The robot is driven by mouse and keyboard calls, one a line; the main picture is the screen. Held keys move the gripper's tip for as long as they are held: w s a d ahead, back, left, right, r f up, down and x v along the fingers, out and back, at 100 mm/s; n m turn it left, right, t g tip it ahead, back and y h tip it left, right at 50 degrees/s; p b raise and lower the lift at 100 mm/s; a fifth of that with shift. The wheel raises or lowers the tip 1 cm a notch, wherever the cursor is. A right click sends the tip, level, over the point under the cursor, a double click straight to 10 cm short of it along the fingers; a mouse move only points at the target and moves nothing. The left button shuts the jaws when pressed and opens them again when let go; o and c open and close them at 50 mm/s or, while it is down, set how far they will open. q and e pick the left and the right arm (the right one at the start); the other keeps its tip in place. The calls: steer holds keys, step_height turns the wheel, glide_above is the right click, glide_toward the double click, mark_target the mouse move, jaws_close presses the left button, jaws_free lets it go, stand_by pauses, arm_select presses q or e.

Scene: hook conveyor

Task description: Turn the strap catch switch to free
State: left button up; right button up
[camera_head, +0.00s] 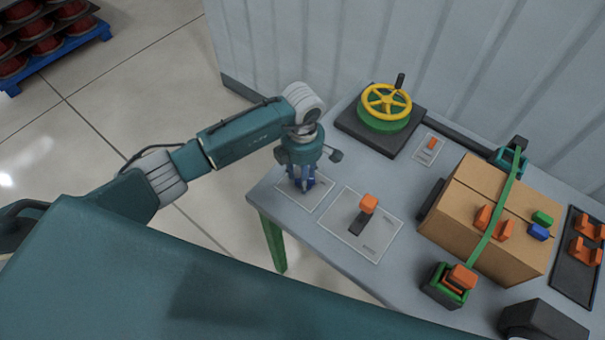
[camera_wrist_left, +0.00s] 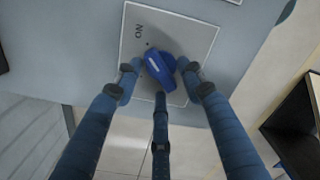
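A blue rotary knob (camera_wrist_left: 160,70) with a white mark on its top sits on a light label plate (camera_wrist_left: 205,38) in the left wrist view. Letters reading like "ON", upside down, are printed on the plate. My left gripper (camera_wrist_left: 158,76) points down over this plate, with its three fingers spread around the knob. Small gaps seem to show between fingertips and knob; contact is not clear. In the head view my left gripper (camera_head: 302,188) hides most of the knob at the table's left corner. Which control is the strap catch switch is not readable. My right gripper is not seen.
An orange-tipped lever (camera_head: 368,204) stands on a plate close right of my left gripper. Behind is a yellow handwheel (camera_head: 387,101) and a small orange switch (camera_head: 432,144). A carton (camera_head: 470,190) lies under a green strap (camera_head: 497,212) with an orange-topped catch (camera_head: 461,277).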

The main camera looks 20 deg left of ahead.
arm_select(q)
steer(key=shift+c, duration=0.5)
jaws_close()
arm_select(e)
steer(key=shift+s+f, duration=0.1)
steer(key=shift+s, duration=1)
